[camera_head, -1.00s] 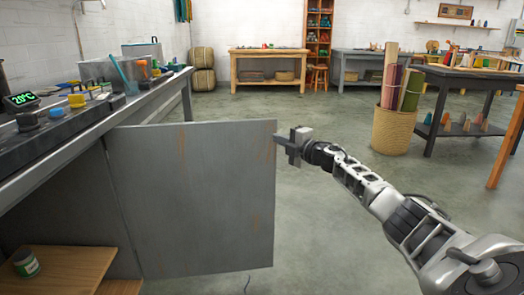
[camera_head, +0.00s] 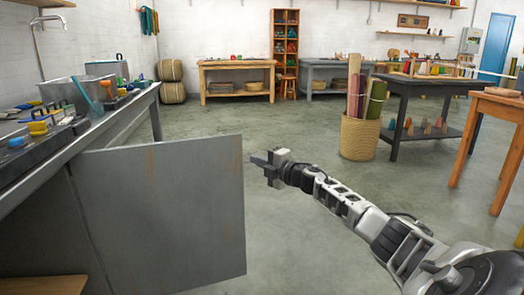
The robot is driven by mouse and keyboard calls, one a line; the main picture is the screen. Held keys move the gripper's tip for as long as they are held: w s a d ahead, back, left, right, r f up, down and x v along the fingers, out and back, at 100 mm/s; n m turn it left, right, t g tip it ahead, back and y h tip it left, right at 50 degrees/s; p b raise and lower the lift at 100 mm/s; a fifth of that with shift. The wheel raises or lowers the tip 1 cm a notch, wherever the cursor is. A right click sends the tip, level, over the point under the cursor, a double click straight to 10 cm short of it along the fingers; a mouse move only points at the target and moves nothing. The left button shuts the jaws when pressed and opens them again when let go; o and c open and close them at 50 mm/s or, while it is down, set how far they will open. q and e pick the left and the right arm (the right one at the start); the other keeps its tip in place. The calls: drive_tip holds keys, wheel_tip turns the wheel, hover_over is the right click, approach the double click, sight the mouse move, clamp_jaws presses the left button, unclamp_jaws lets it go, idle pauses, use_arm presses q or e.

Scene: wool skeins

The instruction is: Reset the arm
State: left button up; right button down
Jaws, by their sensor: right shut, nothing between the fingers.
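My right arm comes in from the lower right of the head view. Its gripper (camera_head: 262,163) points left, is shut and holds nothing. It is just right of the free edge of an open grey cabinet door (camera_head: 170,215), with a small gap in the picture. Whether it touches the door I cannot tell. My left gripper is not in view.
The grey workbench (camera_head: 110,128) with tools and tubs runs along the left. A basket of rolled cloth (camera_head: 359,137) stands right of centre, beside a dark table (camera_head: 398,126). A wooden table (camera_head: 499,105) is at the right. The middle floor is clear.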

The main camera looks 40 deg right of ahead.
drive_tip(key=s+d, duration=0.5)
drive_tip(key=d, duration=0.1)
drive_tip(key=shift+d, duration=0.35)
drive_tip(key=shift+f, duration=0.1)
